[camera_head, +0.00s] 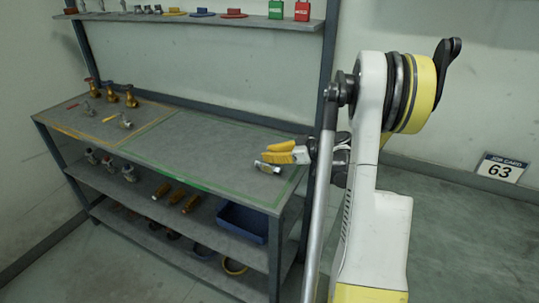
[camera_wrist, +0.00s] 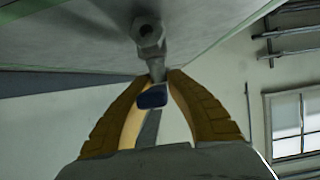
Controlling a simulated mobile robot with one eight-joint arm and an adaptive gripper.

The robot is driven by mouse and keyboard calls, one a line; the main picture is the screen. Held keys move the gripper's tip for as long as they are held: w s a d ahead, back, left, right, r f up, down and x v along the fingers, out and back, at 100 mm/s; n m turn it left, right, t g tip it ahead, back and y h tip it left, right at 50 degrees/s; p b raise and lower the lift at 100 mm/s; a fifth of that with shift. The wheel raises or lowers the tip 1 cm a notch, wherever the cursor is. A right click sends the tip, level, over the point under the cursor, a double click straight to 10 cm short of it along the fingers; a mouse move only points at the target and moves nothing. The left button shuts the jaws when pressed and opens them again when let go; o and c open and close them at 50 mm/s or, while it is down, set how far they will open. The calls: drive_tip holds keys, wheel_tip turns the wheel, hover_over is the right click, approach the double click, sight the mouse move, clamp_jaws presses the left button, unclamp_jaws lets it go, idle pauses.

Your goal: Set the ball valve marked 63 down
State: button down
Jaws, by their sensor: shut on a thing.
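My gripper (camera_head: 268,156) reaches in from the right over the green-outlined right part of the bench. Its yellow fingers also show in the wrist view (camera_wrist: 160,80), closed around the stem and handle of a small metal ball valve (camera_wrist: 150,36). A blue piece (camera_wrist: 152,97) shows between the fingers. In the head view the grey valve (camera_head: 268,167) is at the fingertips, very close to the bench top. I cannot tell if it touches the surface. No number on the valve can be read.
The bench (camera_head: 190,145) is clear around the green outline. Several valves, including a brass valve (camera_head: 131,96), stand in the yellow-outlined left part. A blue bin (camera_head: 242,222) sits on the shelf below. An upright post (camera_head: 322,90) stands near my arm.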

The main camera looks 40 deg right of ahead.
drive_tip(key=c, duration=1.4)
unclamp_jaws()
drive_tip(key=shift+c, duration=0.2)
drive_tip(key=shift+s+d+r, duration=0.1)
drive_tip(key=shift+s+r, duration=0.1)
drive_tip(key=shift+s, duration=0.05)
drive_tip(key=p+v, duration=0.3)
drive_tip(key=v, duration=0.8)
drive_tip(key=w+a+r+m+g, duration=0.1)
drive_tip(key=w+a+r+g, duration=0.1)
drive_tip(key=a, duration=0.7)
drive_tip(key=w+a+r+m+g, duration=0.1)
drive_tip(key=a+r+g, duration=0.15)
drive_tip(key=a, duration=0.75)
drive_tip(key=s+a+m+h, duration=0.1)
drive_tip(key=s+a+h, duration=0.1)
drive_tip(key=s+a, duration=0.4)
drive_tip(key=s+a+r+m+h, duration=0.1)
drive_tip(key=s+a+h, duration=0.2)
drive_tip(key=s+a, duration=0.4)
drive_tip(key=a+g, duration=0.1)
drive_tip(key=a, duration=0.4)
drive_tip(key=shift+s+r, duration=0.15)
drive_tip(key=shift+s, duration=0.15)
